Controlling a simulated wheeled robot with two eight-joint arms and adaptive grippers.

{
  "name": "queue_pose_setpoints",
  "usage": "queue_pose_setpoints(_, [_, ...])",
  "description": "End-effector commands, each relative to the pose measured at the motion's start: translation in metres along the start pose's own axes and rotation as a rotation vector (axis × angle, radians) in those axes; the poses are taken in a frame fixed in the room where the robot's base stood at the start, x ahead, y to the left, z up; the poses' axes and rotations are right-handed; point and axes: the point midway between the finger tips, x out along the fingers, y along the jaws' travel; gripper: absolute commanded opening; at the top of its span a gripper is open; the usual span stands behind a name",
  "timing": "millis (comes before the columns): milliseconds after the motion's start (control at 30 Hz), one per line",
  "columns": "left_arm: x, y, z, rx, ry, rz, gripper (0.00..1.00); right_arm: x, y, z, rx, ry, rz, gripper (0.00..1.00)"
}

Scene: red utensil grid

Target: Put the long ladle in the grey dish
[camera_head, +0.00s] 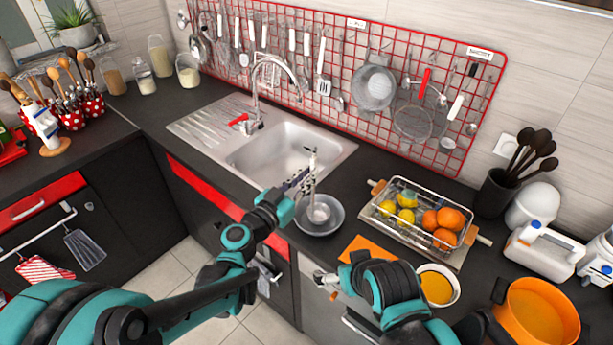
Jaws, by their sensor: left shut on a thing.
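The long ladle (313,185) hangs nearly upright in my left gripper (305,180), which is shut on its handle. The ladle's round bowl (319,213) is pointing down and shows within the outline of the grey dish (336,222). I cannot tell whether the bowl touches the bottom of the dish. The dish stands on the dark counter in front of the sink. My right gripper (326,284) is low in front of the counter edge, right of the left arm. It is small and partly hidden, so its opening is unclear.
A wire basket (394,228) of lemons and oranges stands right of the dish. An orange board (366,246), a small bowl (437,286) and an orange pot (536,312) lie further right. The sink (282,155) and faucet are behind; a red grid (357,39) of utensils hangs on the wall.

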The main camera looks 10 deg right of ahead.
Motion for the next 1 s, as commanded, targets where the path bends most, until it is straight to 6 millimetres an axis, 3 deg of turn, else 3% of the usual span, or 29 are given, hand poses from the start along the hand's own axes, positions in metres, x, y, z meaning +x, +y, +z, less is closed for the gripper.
queue_pose_setpoints(1000, [0.0000,0.0000,0.0084,0.000,0.000,0.000,0.00,0.0065,0.0000,0.0046,0.000,0.000,0.000,1.00])
